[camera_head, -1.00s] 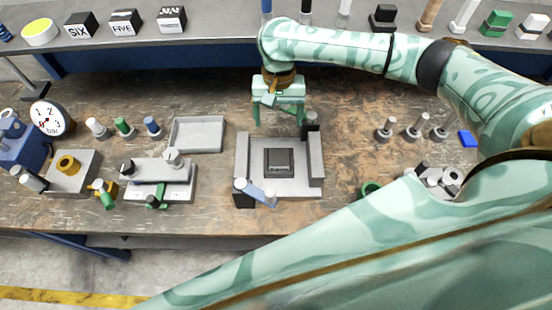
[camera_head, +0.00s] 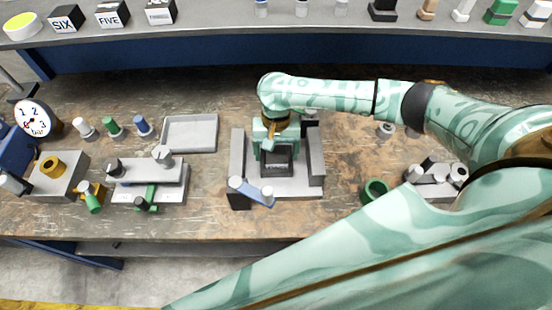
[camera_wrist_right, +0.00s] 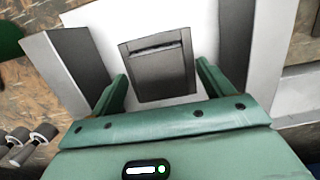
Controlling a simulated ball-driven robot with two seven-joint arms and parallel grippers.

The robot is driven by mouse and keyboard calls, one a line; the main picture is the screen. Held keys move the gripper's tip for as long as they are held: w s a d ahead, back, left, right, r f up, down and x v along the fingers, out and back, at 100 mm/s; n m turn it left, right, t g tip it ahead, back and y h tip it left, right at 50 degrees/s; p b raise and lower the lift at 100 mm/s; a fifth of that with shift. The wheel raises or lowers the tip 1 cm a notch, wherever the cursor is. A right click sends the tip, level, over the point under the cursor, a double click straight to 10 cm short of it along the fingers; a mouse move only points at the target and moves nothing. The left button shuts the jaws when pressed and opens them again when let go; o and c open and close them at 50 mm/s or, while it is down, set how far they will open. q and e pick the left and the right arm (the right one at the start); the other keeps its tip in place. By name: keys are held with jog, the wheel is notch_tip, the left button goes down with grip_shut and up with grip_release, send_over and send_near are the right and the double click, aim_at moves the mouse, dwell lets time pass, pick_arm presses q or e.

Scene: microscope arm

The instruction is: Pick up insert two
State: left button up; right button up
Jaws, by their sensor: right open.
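A dark grey square block, likely insert two (camera_head: 277,168), sits in the light grey fixture (camera_head: 300,186) at the table's middle; no number is readable on it. In the right wrist view the same block (camera_wrist_right: 162,72) lies between two upright side walls. My right gripper (camera_head: 278,153) is open and points down over the block. In the wrist view its green fingers stand left and right of the block, with gaps to both sides. The fingers hide part of the block in the head view. My left gripper is not in view.
A blue-handled lever (camera_head: 251,191) is at the fixture's front left. An empty grey tray (camera_head: 190,133) lies to the left, near a clamp-like device (camera_head: 150,180). A green ring (camera_head: 375,191) lies to the right. Labelled blocks stand on the back shelf (camera_head: 210,36).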

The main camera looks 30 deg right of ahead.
jog(key=shift+r, duration=0.1)
grip_shut()
jog(key=shift+w, duration=0.1)
jog(key=shift+r, duration=0.2)
